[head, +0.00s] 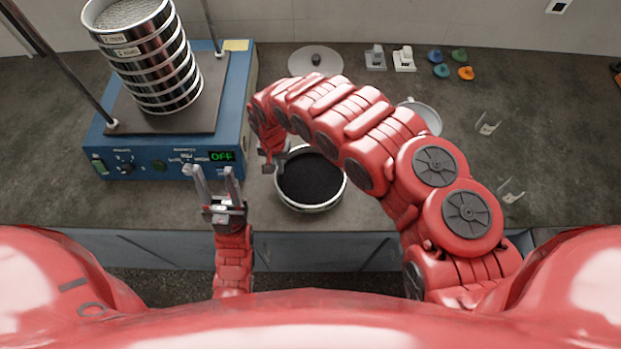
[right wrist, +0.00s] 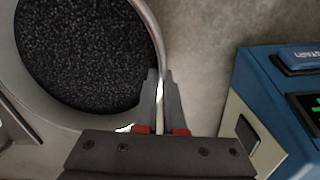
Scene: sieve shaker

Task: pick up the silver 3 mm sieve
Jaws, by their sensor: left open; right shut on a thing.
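A round silver sieve (head: 313,208) with dark grains in it sits on the counter in the middle of the head view. No size label can be read on it. My right gripper (head: 274,163) is at its left rim, partly hidden by my arm. In the right wrist view the fingers (right wrist: 160,82) are shut on the sieve's rim (right wrist: 152,30), one on each side of the wall. My left gripper (head: 212,172) is open and empty, left of the sieve and in front of the shaker. A stack of silver sieves (head: 160,70) stands on the shaker; its labels are too small to read surely.
The blue shaker (head: 170,163) reads OFF and has upright rods beside the stack. Behind my right arm lie a round lid (head: 316,62), a pale dish (head: 425,114), small grey and white blocks (head: 404,59) and several coloured knobs (head: 442,71). Two clear holders (head: 487,124) stand right.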

